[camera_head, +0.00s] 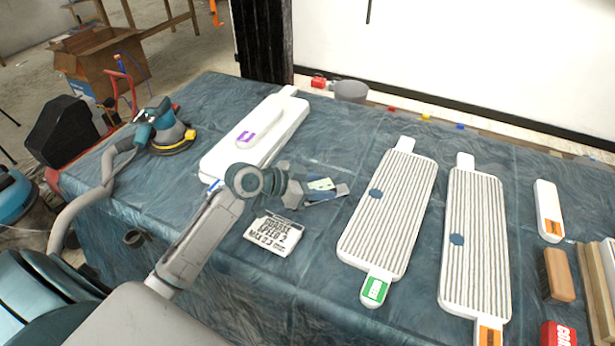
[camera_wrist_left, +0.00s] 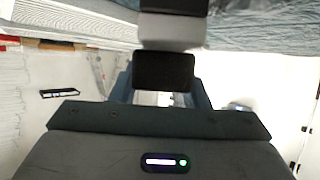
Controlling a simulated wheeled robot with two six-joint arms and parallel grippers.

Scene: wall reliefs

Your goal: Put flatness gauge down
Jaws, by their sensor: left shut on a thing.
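My left gripper (camera_head: 316,193) hangs over the middle of the cloth-covered table (camera_head: 330,130), its arm coming in from the left. It is shut on a small item with a pale, marked face, which looks like the flatness gauge (camera_head: 321,184). The fingers and wrist hide part of it. From this angle I cannot tell whether it touches the table. In the left wrist view a dark fingertip (camera_wrist_left: 164,71) covers most of whatever lies between the jaws. My right gripper is not in view.
A printed card (camera_head: 273,233) lies just in front of the gripper. A white board with a purple mark (camera_head: 258,130) lies behind left, beside a sander (camera_head: 163,130). Two ribbed white panels (camera_head: 390,215) (camera_head: 472,240) lie right. A brush (camera_head: 558,273) is farther right.

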